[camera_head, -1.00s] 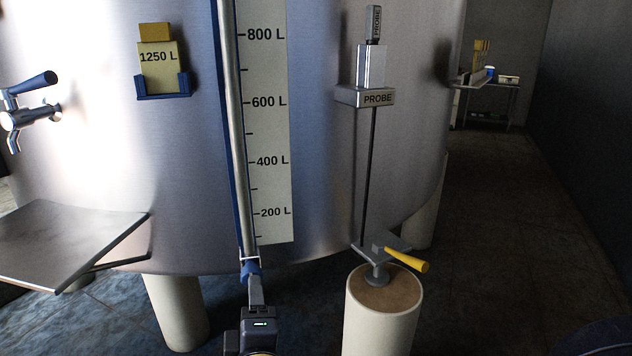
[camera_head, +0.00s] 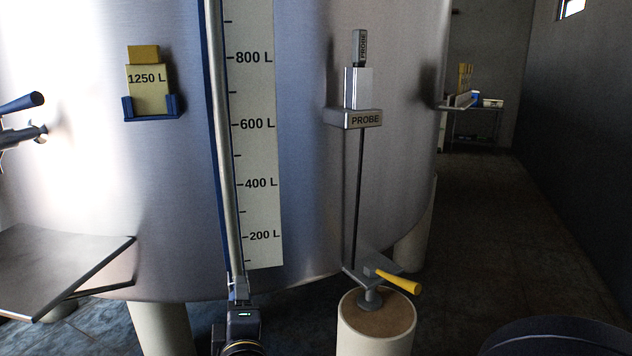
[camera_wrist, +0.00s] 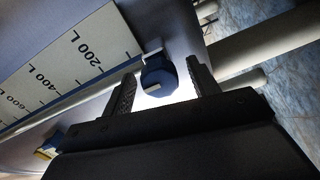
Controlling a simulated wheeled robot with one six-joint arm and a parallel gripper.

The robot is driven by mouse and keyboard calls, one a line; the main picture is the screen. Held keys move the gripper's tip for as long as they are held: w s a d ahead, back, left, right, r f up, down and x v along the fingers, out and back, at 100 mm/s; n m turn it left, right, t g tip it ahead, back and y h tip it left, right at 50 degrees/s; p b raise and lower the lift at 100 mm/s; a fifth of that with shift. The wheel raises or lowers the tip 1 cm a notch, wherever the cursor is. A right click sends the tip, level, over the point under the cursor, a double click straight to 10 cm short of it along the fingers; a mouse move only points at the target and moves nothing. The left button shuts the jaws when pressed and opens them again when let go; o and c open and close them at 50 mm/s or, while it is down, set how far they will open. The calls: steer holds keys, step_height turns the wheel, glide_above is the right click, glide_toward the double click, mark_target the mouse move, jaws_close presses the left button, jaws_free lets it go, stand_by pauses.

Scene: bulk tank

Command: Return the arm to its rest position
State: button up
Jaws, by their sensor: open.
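My gripper (camera_head: 238,290) is at the foot of the sight tube on the steel tank, low in the head view. In the wrist view its two dark fingers (camera_wrist: 163,88) are apart, with a blue fitting (camera_wrist: 158,76) showing between them. I cannot tell whether the fingers touch it. The sight tube (camera_head: 224,150) runs up beside the litre scale (camera_head: 258,155), whose lower end also shows in the wrist view (camera_wrist: 85,62). In the head view the gripper hides the blue fitting.
A probe holder (camera_head: 355,118) is to the right, above a valve with a yellow handle (camera_head: 400,280). A steel shelf (camera_head: 65,270) and a tap (camera_head: 22,135) are on the left. A blue holder (camera_head: 150,108) carries a 1250 L tag. Open floor (camera_head: 480,220) lies right.

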steer(key=p+v, duration=0.2)
steer(key=v, duration=0.8)
steer(key=b+x, duration=0.2)
steer(key=x, duration=0.8)
steer(key=shift+w, duration=0.2)
steer(key=n, duration=0.5)
steer(key=shift+s+n, duration=0.1)
steer(key=shift+n, duration=0.2)
steer(key=n+p, duration=0.1)
steer(key=n, duration=0.2)
steer(key=shift+r, duration=0.1)
steer(key=n+p, duration=0.3)
steer(key=shift+r+n, duration=0.15)
steer(key=shift+n, duration=0.25)
steer(key=n+p, duration=0.5)
steer(key=p, duration=0.1)
steer(key=shift+t+p, duration=0.3)
steer(key=shift+p, duration=0.1)
steer(key=shift+s+f, duration=0.1)
steer(key=shift+f, duration=0.1)
steer(key=shift+s+d, duration=0.1)
steer(key=shift+s, duration=0.5)
